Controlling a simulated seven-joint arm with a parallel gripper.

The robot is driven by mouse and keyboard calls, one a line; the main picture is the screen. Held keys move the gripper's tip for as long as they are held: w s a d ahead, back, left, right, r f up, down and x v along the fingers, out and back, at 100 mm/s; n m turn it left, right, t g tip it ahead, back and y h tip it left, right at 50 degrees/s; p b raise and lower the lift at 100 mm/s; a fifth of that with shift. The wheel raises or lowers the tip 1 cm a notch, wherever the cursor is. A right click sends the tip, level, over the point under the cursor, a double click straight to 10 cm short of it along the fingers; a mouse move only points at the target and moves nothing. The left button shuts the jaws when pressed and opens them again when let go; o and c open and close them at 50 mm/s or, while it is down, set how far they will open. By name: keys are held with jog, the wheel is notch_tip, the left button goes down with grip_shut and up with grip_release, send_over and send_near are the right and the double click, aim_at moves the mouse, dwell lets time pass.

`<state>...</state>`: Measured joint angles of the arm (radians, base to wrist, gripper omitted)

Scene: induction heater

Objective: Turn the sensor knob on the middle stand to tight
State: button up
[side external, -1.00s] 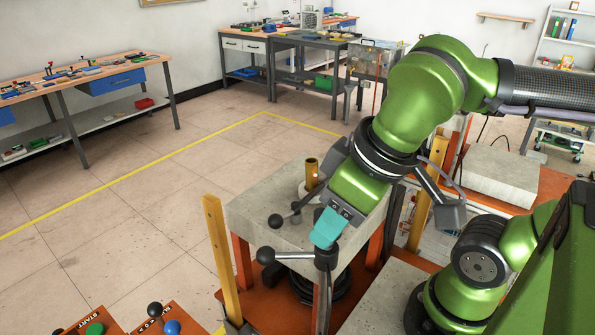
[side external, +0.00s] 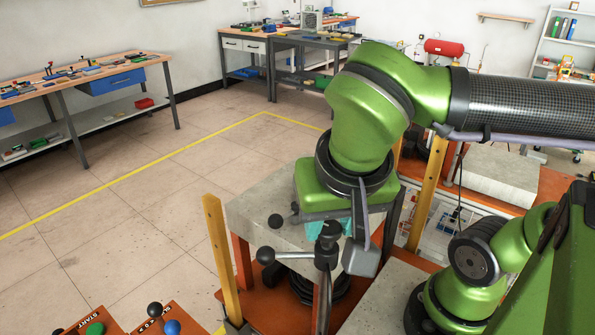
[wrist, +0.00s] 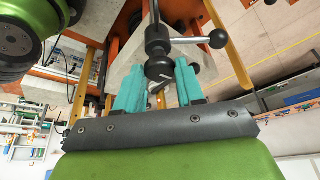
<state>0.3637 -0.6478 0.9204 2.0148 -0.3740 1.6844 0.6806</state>
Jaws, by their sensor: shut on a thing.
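My gripper (side external: 324,232), with teal fingers, points down over the pale block of the middle stand (side external: 256,205). A black ball (side external: 275,221) on a short lever shows left of my gripper. A dark post with a round black top (side external: 330,230) stands in front of the fingers and shows just beyond them in the wrist view (wrist: 158,68).
A lever with a black ball (side external: 265,255) sticks out left from the post. A yellow upright (side external: 215,255) stands left of the block, another (side external: 428,190) to its right. START panel controls (side external: 96,328) lie at lower left. Open floor is to the left.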

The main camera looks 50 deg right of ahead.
jog(key=shift+m, duration=0.5)
jog(key=o, duration=1)
jog(key=shift+o, duration=0.2)
jog(key=v, duration=1.7)
jog(key=shift+w+a+h, duration=0.2)
jog(key=shift+a+h, duration=0.1)
jog(key=shift+f, duration=0.1)
